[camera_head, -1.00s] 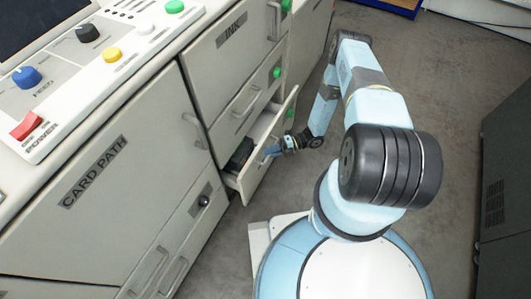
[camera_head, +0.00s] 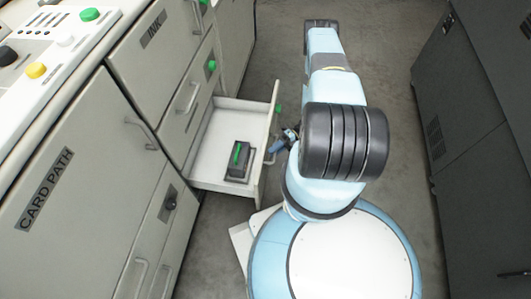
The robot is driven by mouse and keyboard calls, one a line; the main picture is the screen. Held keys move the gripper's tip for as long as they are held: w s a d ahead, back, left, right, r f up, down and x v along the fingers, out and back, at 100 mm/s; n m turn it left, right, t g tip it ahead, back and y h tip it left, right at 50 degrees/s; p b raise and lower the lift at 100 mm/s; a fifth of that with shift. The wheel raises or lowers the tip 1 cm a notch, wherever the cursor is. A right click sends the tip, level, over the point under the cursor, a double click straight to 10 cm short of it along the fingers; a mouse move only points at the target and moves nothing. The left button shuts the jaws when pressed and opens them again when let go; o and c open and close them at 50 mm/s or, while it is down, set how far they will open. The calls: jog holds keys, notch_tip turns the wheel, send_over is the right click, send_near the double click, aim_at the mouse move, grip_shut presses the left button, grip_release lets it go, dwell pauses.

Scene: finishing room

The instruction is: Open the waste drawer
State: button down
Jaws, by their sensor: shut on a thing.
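A light grey drawer (camera_head: 213,164) low in the machine's front stands well pulled out, and I take it to be the waste drawer, though no label on it can be read. Inside it lies a dark block with a green strip (camera_head: 238,160). My gripper (camera_head: 272,154) is at the outer side of the drawer front, shut on its handle (camera_head: 268,161). My arm hides part of the gripper, and its fingers are small in this view.
Above the drawer is a closed drawer with a handle (camera_head: 188,97), under the INK panel (camera_head: 157,29). The CARD PATH door (camera_head: 70,175) is closed at left. A dark cabinet (camera_head: 470,130) stands at right. Grey floor (camera_head: 385,190) lies clear between.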

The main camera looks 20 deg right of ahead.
jog(key=shift+s+d+f, duration=0.2)
jog(key=shift+s+d, duration=0.2)
jog(key=shift+d, duration=0.2)
jog(key=c, duration=1.1)
grip_release()
jog(key=shift+w, duration=0.15)
jog(key=shift+a, duration=0.1)
jog(key=shift+r, duration=0.1)
jog(key=v, duration=1.4)
jog(key=shift+a, duration=0.1)
